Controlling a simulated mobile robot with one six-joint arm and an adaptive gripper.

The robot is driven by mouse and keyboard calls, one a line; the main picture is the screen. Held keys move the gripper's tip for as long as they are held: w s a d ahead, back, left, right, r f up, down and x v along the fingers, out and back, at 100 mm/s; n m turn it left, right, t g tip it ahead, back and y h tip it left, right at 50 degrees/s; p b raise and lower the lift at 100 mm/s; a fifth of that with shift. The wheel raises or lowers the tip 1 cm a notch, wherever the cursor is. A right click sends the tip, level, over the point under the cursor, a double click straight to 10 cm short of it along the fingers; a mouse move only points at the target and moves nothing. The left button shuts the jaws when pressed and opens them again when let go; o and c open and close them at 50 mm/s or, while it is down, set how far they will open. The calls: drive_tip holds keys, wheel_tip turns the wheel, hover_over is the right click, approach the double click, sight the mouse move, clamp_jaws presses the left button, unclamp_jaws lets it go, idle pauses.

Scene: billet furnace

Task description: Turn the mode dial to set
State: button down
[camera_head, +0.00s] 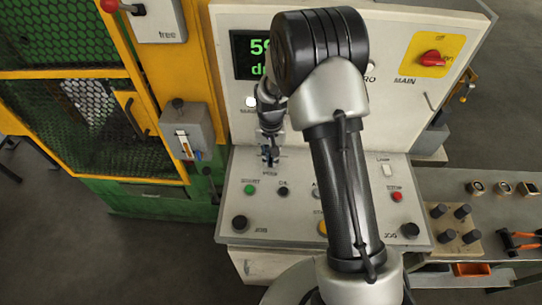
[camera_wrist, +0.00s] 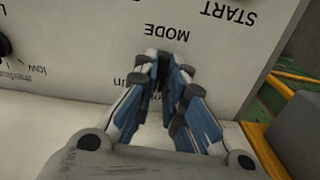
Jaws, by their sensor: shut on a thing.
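The mode dial (camera_wrist: 163,67) is a dark knob on the pale control panel, mostly hidden between my fingers in the wrist view. The word MODE (camera_wrist: 167,30) shows upside down above it, and a partly covered label ending in "un" is on its left. My gripper (camera_wrist: 165,62), with blue and grey fingers, is shut on the dial. In the head view my gripper (camera_head: 269,158) points down at the panel's sloping desk just above the MODE label (camera_head: 270,173). The dial's pointer is hidden, so I cannot tell its setting.
A green display (camera_head: 256,54), partly behind my arm, and a red MAIN switch (camera_head: 431,58) are on the upright panel. A yellow-framed cage stands left.

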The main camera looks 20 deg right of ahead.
sight(271, 159)
drive_tip(key=n, duration=0.4)
drive_tip(key=shift+n, duration=0.3)
drive_tip(key=n, duration=0.4)
drive_tip(key=shift+n, duration=0.4)
drive_tip(key=c, duration=1.7)
unclamp_jaws()
drive_tip(key=shift+o, duration=0.2)
drive_tip(key=shift+r, duration=0.15)
wheel_tip(271, 159, up, 12)
